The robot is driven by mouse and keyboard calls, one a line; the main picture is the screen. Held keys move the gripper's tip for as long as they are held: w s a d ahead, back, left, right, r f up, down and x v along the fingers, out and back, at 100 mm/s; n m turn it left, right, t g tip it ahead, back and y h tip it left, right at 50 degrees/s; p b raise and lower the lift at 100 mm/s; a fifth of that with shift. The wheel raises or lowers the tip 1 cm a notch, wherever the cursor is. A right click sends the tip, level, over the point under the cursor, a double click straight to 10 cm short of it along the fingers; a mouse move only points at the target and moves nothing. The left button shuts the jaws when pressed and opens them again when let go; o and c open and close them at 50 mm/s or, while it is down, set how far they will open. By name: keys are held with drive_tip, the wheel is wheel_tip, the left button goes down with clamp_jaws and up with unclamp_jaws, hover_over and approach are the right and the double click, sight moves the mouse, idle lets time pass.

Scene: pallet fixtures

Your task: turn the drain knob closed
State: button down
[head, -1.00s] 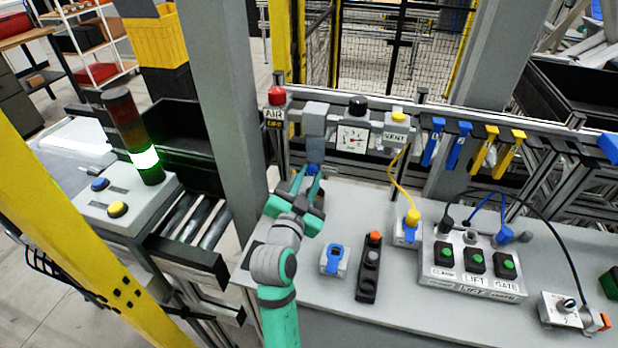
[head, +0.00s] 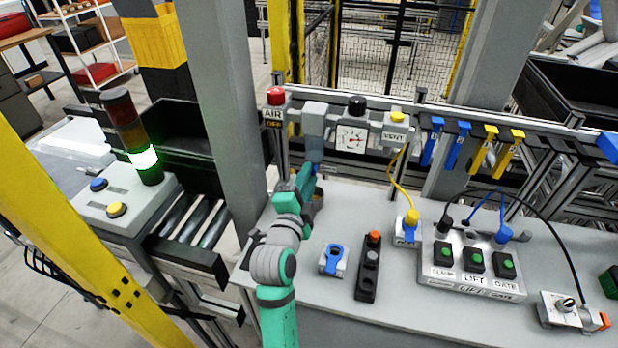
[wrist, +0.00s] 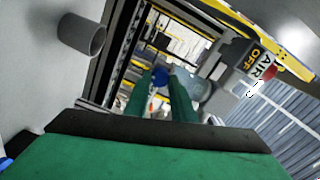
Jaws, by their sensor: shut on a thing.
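The drain knob (wrist: 159,76) is a small blue part at the bottom of the air unit's clear bowl. In the wrist view it sits between the tips of my two green fingers. My gripper (wrist: 162,82) is shut on it from below. In the head view my gripper (head: 312,172) reaches up under the grey air unit (head: 314,120) and its bluish bowl (head: 314,149); the knob is hidden there by the fingers. The bowl also shows in the wrist view (wrist: 194,86). I cannot read how far the knob is turned.
A red button (head: 276,95) over an AIR OFF sign, a gauge (head: 352,139) and a VENT block (head: 396,134) line the rail. A grey cup (wrist: 82,35) stands close to my gripper. A grey post (head: 213,120) rises left of my arm. The bench holds several fixtures to the right.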

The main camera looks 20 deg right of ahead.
drive_tip(key=shift+m, duration=0.4)
drive_tip(key=c, duration=1.5)
unclamp_jaws()
drive_tip(key=v, duration=1.1)
drive_tip(key=shift+d, duration=0.1)
drive_tip(key=shift+w, duration=0.1)
